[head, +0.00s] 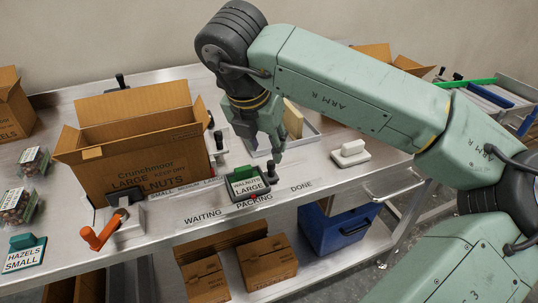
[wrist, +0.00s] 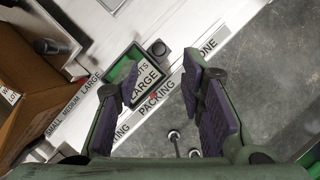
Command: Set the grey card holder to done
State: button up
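The grey card holder (head: 262,192) sits on the front ledge of the bench, above the PACKING label (head: 254,201). It bears a green-topped card (head: 245,182) reading WALNUTS LARGE. A dark round knob (head: 272,172) stands at its right side. In the wrist view the knob (wrist: 160,49) is beside the card holder (wrist: 112,72). The DONE label (head: 301,186) is to the right and WAITING is to the left. My gripper (head: 265,154) hangs above and just behind the holder, apart from it.
A large open walnut carton (head: 140,165) stands left of the holder. An orange-handled lever (head: 100,236) and a HAZELS SMALL card (head: 24,258) are further left. A grey tray (head: 307,134) lies behind my gripper, and a white block with a handle (head: 350,153) is to the right.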

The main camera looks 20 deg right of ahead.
aim_at(271, 163)
jog(key=p+x, duration=0.1)
jog(key=x, duration=0.6)
jog(key=shift+f, duration=0.15)
jog(key=shift+c, duration=0.3)
grip_shut()
dwell(0.4)
